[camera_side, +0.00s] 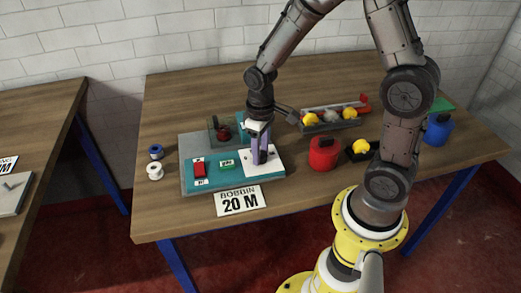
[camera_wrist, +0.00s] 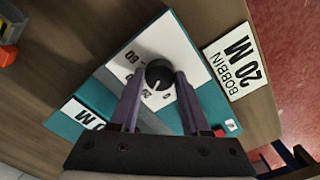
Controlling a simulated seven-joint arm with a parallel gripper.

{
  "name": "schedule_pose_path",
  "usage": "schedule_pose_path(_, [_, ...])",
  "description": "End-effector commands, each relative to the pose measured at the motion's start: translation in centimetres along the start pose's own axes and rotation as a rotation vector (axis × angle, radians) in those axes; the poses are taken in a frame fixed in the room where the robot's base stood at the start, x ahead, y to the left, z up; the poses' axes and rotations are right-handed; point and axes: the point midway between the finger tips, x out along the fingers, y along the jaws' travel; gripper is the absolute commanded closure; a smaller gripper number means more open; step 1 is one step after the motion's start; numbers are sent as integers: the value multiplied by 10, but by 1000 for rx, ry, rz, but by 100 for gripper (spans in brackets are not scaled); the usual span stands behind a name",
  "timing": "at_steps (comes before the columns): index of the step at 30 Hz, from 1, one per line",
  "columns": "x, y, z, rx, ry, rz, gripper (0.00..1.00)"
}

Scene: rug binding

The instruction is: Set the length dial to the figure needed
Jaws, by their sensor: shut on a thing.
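The length dial is a black round knob (camera_wrist: 158,73) on a white plate (camera_wrist: 126,72) with figures around it, partly hidden by my fingers; the figures are small and only partly legible, and I cannot tell which one the knob points to. My gripper (camera_wrist: 160,76) has its purple fingers shut on the knob's two sides. In the side view my gripper (camera_side: 260,158) points down at the white plate (camera_side: 250,171) and hides the knob. A card (camera_side: 240,200) reading "BOBBIN 20 M" lies at the front edge; it also shows in the wrist view (camera_wrist: 236,60).
The teal panel (camera_side: 213,182) also carries a red switch (camera_side: 199,170) and a green label or button (camera_side: 227,165). A red can (camera_side: 324,153), a tray (camera_side: 333,121) and a blue can (camera_side: 438,130) stand right.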

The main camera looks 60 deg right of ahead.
Motion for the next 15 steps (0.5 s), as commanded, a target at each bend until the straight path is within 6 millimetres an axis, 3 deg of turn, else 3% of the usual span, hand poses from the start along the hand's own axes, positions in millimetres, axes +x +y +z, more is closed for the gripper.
schedule_pose_path(15, [-2,0,-1,44,2,0,100])
